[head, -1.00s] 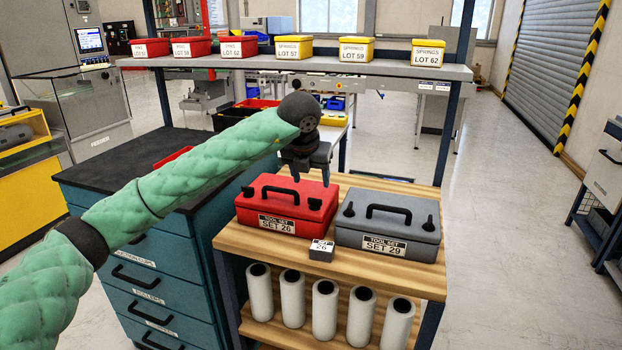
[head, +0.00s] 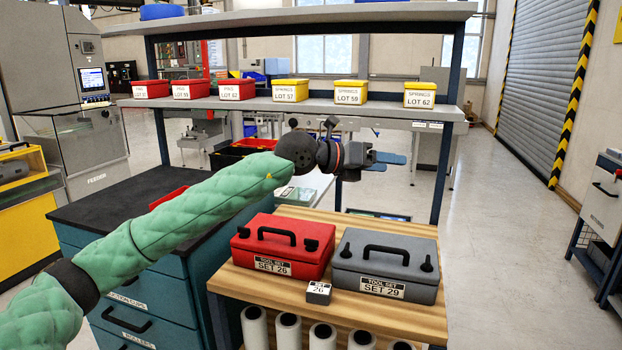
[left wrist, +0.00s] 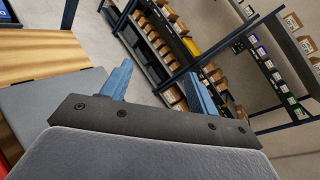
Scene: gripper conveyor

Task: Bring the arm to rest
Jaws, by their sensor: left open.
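My left gripper (head: 385,160) is raised in the head view, above and behind the wooden shelf and below the shelf of bins. It points to the right, level, and holds nothing. In the left wrist view its two blue fingers (left wrist: 158,88) stand wide apart with empty space between them. My left arm in its green quilted sleeve (head: 190,210) reaches in from the lower left. My right gripper is not in view.
Red and yellow bins line the shelf above (head: 300,104). A dark-topped drawer cabinet (head: 100,205) stands left.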

